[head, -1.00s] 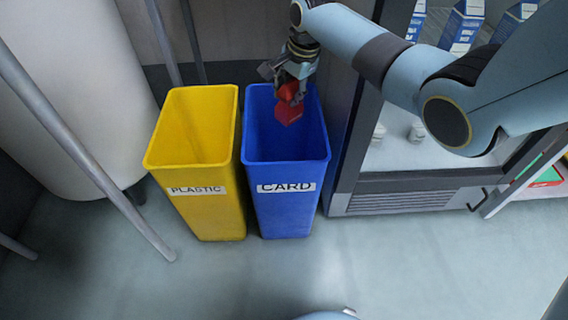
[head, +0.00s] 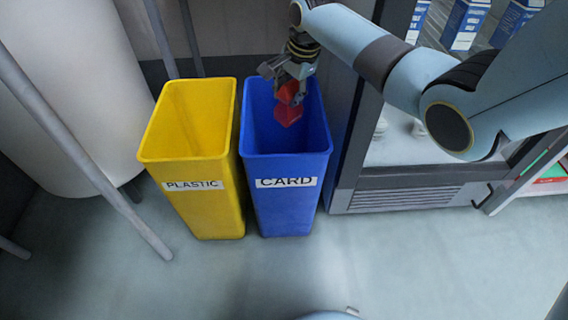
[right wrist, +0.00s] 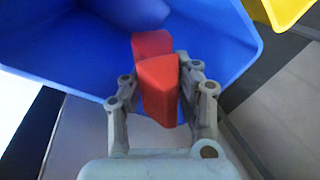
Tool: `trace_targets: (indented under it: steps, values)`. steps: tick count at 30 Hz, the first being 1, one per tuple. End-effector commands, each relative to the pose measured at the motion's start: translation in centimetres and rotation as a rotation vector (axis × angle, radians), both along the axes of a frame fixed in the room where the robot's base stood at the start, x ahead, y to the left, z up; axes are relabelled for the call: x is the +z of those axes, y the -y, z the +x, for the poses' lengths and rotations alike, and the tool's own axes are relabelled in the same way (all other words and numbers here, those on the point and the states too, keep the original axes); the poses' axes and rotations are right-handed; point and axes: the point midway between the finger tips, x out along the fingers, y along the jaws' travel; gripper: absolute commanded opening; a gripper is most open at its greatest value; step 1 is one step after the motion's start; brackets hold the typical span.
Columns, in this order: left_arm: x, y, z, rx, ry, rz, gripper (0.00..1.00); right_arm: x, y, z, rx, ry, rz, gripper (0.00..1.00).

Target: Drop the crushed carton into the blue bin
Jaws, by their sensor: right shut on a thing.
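The crushed carton (head: 288,112) is a small red, dented block. My right gripper (head: 287,82) is shut on it and holds it over the opening of the blue bin (head: 287,200), which is labelled CARD. In the right wrist view the carton (right wrist: 158,85) sits between the two fingers of the gripper (right wrist: 160,100), with the blue bin's inside wall (right wrist: 60,45) beyond it. My left gripper is not in view.
A yellow bin (head: 207,205) labelled PLASTIC stands close to the left of the blue bin. A glass-fronted cabinet (head: 400,195) with blue-and-white cartons (head: 465,22) is at the right. Grey poles (head: 85,165) and a white tank (head: 75,90) are at the left. The front floor is clear.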

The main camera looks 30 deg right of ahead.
Motion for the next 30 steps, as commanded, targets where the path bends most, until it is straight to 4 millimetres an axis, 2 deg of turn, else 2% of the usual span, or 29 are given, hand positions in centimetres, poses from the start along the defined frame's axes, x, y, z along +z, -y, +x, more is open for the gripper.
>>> trace_targets:
  steps: [2,3,9,17,20,23,30]
  values:
    - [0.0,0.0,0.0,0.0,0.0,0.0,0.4,0.0,0.0,0.0,0.0,0.0,0.0,0.0]
    - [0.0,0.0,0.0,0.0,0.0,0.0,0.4,0.0,0.0,0.0,0.0,0.0,0.0,0.33]
    - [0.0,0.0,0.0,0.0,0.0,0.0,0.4,0.0,0.0,0.0,0.0,0.0,0.0,0.57]
    - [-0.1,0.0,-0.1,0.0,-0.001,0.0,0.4,0.1,0.0,0.0,0.0,0.0,0.0,0.57]
    - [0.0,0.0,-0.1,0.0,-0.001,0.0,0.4,0.8,0.1,-0.2,0.0,0.002,-0.001,0.57]
    - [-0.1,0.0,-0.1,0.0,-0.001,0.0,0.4,2.5,0.2,-0.6,0.0,0.003,-0.002,0.57]
    - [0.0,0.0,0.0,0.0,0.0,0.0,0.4,7.7,0.4,-1.9,0.0,0.004,-0.002,0.57]
